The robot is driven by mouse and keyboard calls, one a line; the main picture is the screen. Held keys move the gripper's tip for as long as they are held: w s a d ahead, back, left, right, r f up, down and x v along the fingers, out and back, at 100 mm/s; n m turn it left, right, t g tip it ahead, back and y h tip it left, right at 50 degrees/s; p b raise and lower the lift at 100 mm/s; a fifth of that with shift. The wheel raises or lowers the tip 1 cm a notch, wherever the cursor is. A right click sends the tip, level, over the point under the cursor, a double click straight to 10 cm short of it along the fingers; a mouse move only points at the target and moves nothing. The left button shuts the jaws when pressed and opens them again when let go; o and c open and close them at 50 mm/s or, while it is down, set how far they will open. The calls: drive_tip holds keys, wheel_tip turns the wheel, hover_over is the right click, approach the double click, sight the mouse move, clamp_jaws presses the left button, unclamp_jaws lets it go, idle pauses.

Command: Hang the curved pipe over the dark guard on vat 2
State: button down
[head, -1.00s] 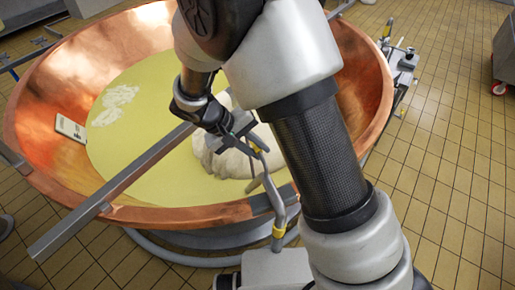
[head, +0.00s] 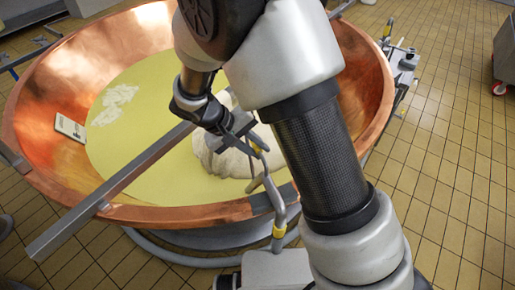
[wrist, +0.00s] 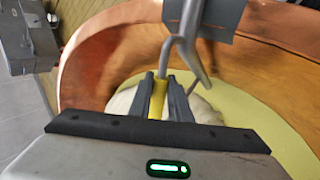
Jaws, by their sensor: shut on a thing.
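The curved pipe (head: 279,205) is grey with yellow bands and shows near the front right rim of the copper vat (head: 372,95). My gripper (head: 248,138) is above the vat's right part. In the wrist view its two dark fingers (wrist: 170,98) are shut on a yellow band of the pipe. The pipe rises from the fingers and bends near the top of that view (wrist: 188,42). A dark grey plate with small orange marks, seemingly the guard (wrist: 222,20), is beside the bend. I cannot tell whether they touch. My arm hides part of the vat.
A long grey bar (head: 110,190) crosses the vat's left side and juts past the front rim. The vat holds yellow liquid (head: 130,150) and a pale mass (head: 222,160). A small white tag (head: 70,128) is on the inner wall.

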drive_tip(key=c, duration=1.6)
unclamp_jaws()
drive_tip(key=shift+o, duration=0.2)
drive_tip(key=shift+f, duration=0.15)
